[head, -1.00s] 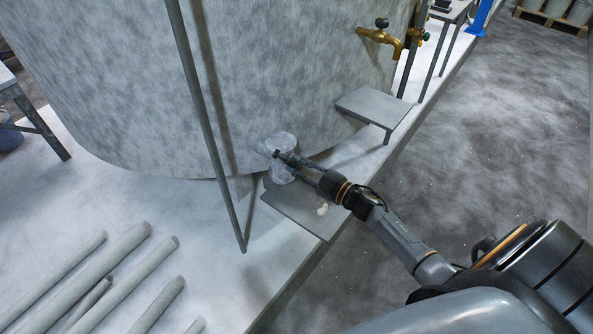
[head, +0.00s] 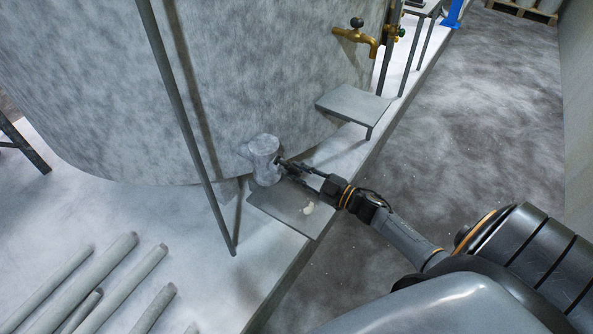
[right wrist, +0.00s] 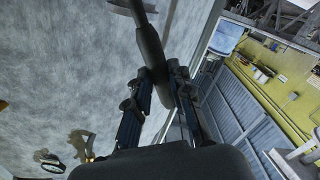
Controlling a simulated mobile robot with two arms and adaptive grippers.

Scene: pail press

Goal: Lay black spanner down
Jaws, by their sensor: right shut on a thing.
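In the right wrist view, the black spanner (right wrist: 149,42) shows as a dark shaft rising from between the fingers of my right gripper (right wrist: 158,90). Its flared end reaches the top edge of the picture. In the head view the spanner is too small and dark to tell clearly from the fingers. My left gripper is not in view.
The low grey shelf (head: 270,211) bears a small pale thing (head: 308,208). A higher shelf (head: 352,103) and a brass tap (head: 357,38) are along the big mottled vat (head: 90,80). A thin post (head: 187,125) stands left of the gripper. Several grey rods (head: 90,275) lie at lower left.

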